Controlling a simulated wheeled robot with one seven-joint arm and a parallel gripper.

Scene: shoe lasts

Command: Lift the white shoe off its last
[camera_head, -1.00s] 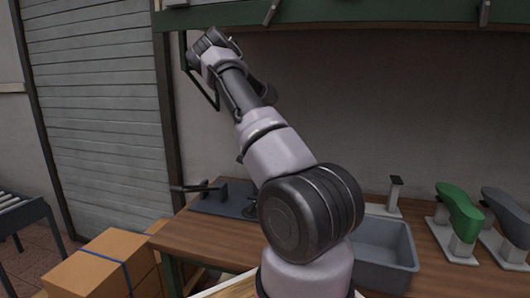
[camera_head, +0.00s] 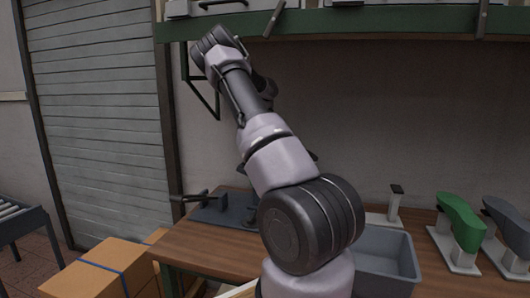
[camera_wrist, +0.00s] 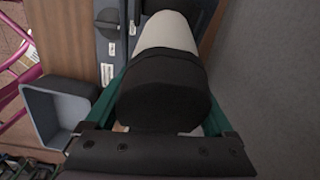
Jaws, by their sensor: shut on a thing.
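The white shoe (camera_wrist: 168,33) shows in the wrist view, with a white part at the top and a broad black part (camera_wrist: 165,88) nearer the camera. My gripper (camera_wrist: 165,100) has its green fingers on both sides of the black part and is shut on it. The last inside the shoe cannot be made out, nor whether the shoe is clear of it. In the head view my arm hides the shoe and most of the gripper.
A grey bin (camera_head: 388,258) stands on the wooden workbench (camera_head: 205,252). A green shelf (camera_head: 380,22) runs overhead. Cardboard boxes (camera_head: 92,268) stand at the left.

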